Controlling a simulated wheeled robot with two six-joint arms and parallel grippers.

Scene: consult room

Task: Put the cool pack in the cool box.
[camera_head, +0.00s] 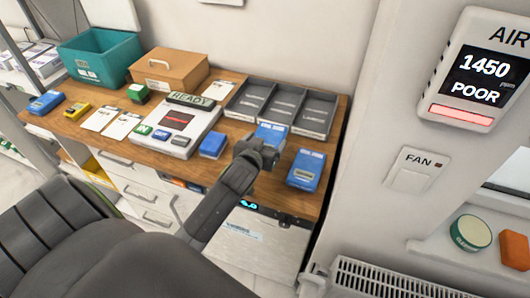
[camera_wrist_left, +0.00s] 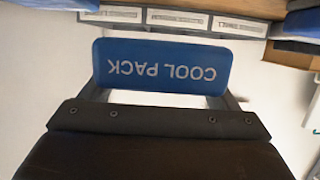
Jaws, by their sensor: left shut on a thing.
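My left gripper (camera_head: 262,150) is shut on the blue cool pack (camera_head: 271,133), near the right part of the desk, in front of the grey trays. In the left wrist view the cool pack (camera_wrist_left: 160,66) sits between the two fingers, its "COOL PACK" lettering upside down. An open teal box (camera_head: 101,58), which looks like the cool box, stands at the far left of the desk; its label is too small to read. The gripper is well to the right of it. My right gripper is not in view.
Between them lie a white device marked READY (camera_head: 177,128), white cards (camera_head: 121,126), a green box (camera_head: 138,93) and a brown case (camera_head: 168,68). Grey trays (camera_head: 316,118) stand at the back right. Blue packs (camera_head: 306,171) (camera_head: 213,145) lie on the desk (camera_head: 266,176).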

